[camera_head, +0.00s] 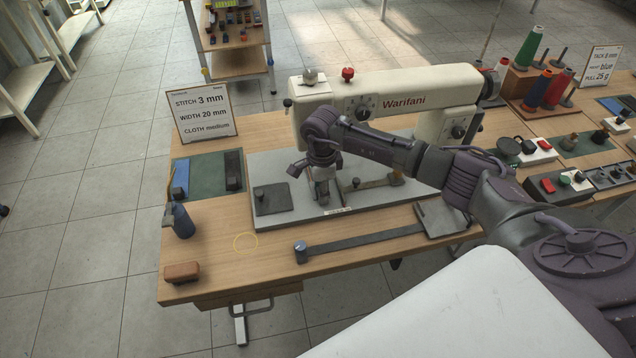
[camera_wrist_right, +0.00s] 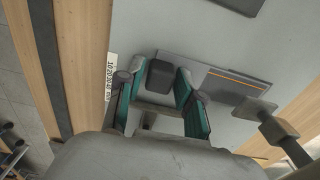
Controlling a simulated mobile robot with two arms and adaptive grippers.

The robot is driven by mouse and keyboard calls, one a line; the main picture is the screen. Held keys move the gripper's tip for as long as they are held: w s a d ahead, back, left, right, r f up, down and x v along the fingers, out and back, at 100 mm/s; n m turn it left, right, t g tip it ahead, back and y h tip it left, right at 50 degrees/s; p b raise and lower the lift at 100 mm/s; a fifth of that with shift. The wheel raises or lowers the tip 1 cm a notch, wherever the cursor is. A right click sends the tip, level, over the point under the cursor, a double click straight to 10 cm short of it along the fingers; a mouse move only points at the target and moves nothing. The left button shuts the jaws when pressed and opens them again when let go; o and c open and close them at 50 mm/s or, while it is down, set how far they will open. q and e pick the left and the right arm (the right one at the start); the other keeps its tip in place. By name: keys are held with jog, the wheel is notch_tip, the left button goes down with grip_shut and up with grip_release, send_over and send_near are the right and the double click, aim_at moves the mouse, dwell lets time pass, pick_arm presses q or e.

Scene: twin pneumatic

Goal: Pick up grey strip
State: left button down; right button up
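A dark grey strip (camera_head: 233,170) lies on a green mat at the left end of the table, parallel to a blue strip (camera_head: 181,180). A long dark grey bar (camera_head: 365,240) with an upright knob lies along the front of the table; a dark band (camera_wrist_right: 45,65) at the left of the wrist view looks like it. My right gripper (camera_head: 323,194) is low over the machine's grey base plate, well right of the mat. In the wrist view its teal-padded fingers (camera_wrist_right: 156,84) are apart, with a dark block (camera_wrist_right: 160,73) between their tips. Contact cannot be told. My left gripper is out of view.
A cream sewing machine (camera_head: 390,95) stands just behind my right gripper. A sign (camera_head: 200,113) stands behind the green mat (camera_head: 207,188). A blue-grey bottle-like object (camera_head: 183,222) and a brown block (camera_head: 181,272) sit at the left edge. The front-left tabletop is mostly clear.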

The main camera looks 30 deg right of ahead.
grip_shut()
jog(key=shift+r, duration=0.2)
